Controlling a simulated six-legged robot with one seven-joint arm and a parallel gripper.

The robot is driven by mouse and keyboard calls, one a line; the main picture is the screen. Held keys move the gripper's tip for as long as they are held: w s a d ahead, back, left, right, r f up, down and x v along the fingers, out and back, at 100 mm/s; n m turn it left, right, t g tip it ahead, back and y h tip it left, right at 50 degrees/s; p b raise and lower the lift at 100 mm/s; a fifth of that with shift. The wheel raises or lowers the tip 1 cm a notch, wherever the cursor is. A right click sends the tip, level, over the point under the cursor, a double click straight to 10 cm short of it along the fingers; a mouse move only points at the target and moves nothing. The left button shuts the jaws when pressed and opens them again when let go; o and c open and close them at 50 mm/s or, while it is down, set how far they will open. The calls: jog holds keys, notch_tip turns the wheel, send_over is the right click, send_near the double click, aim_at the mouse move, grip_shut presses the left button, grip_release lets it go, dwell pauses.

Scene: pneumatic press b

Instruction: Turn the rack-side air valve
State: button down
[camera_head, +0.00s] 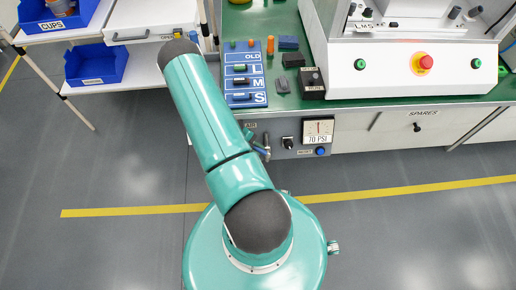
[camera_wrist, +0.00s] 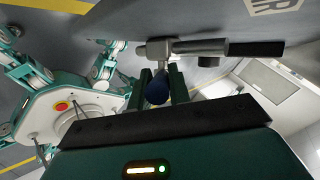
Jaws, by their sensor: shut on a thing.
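The air valve (camera_wrist: 155,47) shows in the wrist view as a metal body on a grey panel, with a pipe running right to a black sleeve. Its blue handle (camera_wrist: 157,88) points toward me. My gripper (camera_wrist: 157,86) has its two dark green fingers on either side of the blue handle and is shut on it. In the head view the valve (camera_head: 266,152) shows only in part beside my arm, below the AIR label (camera_head: 250,125). My arm hides most of the gripper there.
A 70 PSI gauge (camera_head: 318,131) and a black knob (camera_head: 287,143) sit right of the valve. The green bench (camera_head: 290,103) carries a blue OLD/L/M/S board (camera_head: 245,78) and a white press (camera_head: 400,75). A rack with blue bins (camera_head: 97,66) stands left. The front floor is clear.

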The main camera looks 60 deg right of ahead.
jog(key=c, duration=1.3)
grip_release()
jog(key=shift+f, duration=0.1)
